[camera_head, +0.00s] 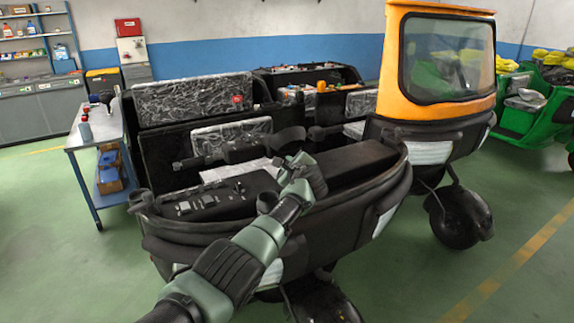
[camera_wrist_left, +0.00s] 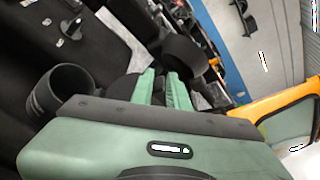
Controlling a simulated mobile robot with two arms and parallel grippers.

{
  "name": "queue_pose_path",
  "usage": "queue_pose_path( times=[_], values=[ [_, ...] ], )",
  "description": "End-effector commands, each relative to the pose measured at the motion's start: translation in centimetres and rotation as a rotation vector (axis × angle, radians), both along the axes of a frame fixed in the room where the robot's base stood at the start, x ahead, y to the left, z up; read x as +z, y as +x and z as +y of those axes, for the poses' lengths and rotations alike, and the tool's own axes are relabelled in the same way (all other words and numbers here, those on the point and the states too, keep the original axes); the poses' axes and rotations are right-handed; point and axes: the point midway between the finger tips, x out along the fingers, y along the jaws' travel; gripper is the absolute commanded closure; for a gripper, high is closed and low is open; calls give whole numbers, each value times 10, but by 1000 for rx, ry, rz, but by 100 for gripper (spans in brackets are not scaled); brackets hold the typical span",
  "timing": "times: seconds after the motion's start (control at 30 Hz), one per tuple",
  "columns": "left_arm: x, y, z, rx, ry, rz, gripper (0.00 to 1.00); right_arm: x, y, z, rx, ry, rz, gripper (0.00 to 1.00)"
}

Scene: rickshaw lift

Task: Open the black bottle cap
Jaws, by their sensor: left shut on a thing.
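My left gripper (camera_head: 300,168) reaches over the front seat area of the black rickshaw body (camera_head: 215,243). In the left wrist view its two green fingers (camera_wrist_left: 162,84) stand a small gap apart and are shut on a black rounded thing (camera_wrist_left: 121,90). Most of that thing is hidden behind the fingers, and I cannot tell for sure that it is the black bottle cap. An open black cylinder (camera_wrist_left: 58,92) stands left of the gripper; it also shows in the head view (camera_head: 268,202). Another dark cylindrical part (camera_wrist_left: 184,54) lies just beyond the fingertips. My right gripper is not in view.
A dark handlebar (camera_head: 240,151) crosses behind my left gripper. A black seat (camera_head: 355,166) lies to its right. The orange cab (camera_head: 438,60) stands at the right. A workbench (camera_head: 92,137) with small items is at the left. The green floor in front is clear.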

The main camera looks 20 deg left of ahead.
Motion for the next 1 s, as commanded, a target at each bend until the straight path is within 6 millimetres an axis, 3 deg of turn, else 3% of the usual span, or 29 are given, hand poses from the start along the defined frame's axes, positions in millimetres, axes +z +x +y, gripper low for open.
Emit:
queue_pose_path(
  times=[0.03, 0.1, 0.13, 0.57, 0.8, 1.0],
  values=[
    [-11, -2, -1, 1, -7, 17, 100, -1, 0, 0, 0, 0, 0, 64],
    [-12, -3, -1, 2, -7, 17, 100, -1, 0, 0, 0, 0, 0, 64],
    [-12, -3, -1, 2, -7, 17, 84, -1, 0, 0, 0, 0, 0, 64],
    [-8, -5, -3, 2, -6, 14, 84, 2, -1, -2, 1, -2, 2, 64],
    [-1, -24, -16, -1, -8, 13, 84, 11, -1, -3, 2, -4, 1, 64],
    [7, -44, -30, -1, -7, 9, 84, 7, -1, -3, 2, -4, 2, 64]
  ],
)
